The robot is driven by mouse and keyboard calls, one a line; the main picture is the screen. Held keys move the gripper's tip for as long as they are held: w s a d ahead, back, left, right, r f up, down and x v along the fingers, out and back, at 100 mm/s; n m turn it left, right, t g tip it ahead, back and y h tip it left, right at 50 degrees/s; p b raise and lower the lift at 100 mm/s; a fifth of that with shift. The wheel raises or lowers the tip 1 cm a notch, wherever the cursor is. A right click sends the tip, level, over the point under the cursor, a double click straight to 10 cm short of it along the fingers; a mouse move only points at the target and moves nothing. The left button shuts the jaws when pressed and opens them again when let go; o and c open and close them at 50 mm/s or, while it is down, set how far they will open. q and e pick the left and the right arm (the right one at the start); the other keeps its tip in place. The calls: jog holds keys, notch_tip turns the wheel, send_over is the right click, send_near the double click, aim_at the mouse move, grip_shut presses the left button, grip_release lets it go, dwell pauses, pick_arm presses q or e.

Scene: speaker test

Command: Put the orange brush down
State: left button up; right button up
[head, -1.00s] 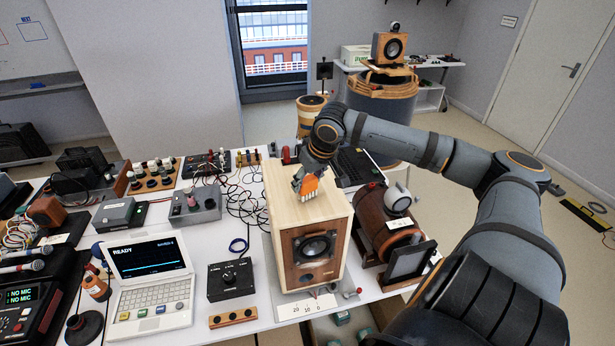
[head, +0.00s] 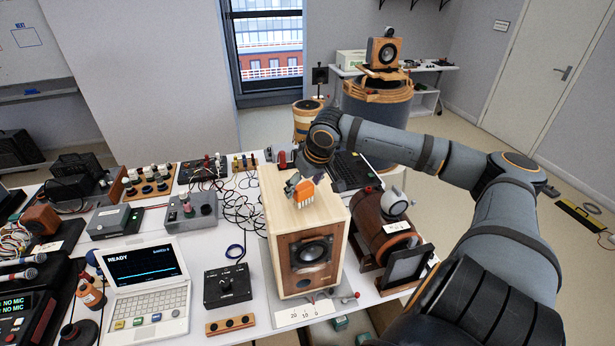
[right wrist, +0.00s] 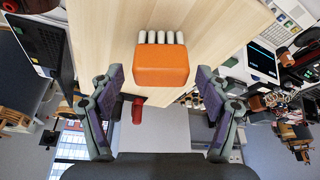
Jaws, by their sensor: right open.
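The orange brush (head: 304,190) is on top of the wooden speaker box (head: 280,215), near its back edge, with its pale bristles to the front. In the right wrist view the brush (right wrist: 162,65) shows its orange body, with the white bristle tufts pointing away from the gripper. My right gripper (head: 297,182) is just behind the brush in the head view. In the right wrist view its two fingers (right wrist: 160,88) are spread wide, with a gap on each side of the brush, and hold nothing. My left gripper is not in view.
A white laptop (head: 148,290) and a black knob box (head: 228,285) stand left of the speaker. A brown barrel-shaped device (head: 380,225) stands close on its right. Cables (head: 235,205) lie behind the knob box. The front of the speaker's top is clear.

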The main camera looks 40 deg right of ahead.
jog(key=b, duration=0.6)
jog(key=shift+s+d+r, duration=0.15)
jog(key=shift+s+d, duration=0.05)
jog(key=shift+s, duration=0.05)
jog(key=b+v, duration=0.2)
jog(key=b, duration=0.1)
jog(key=shift+a, duration=0.2)
jog(key=p+v, duration=0.1)
jog(key=v, duration=0.8)
jog(key=shift+r+p, duration=0.25)
jog(key=shift+p, duration=0.05)
jog(key=shift+w+a, duration=0.1)
jog(key=shift+w, duration=0.05)
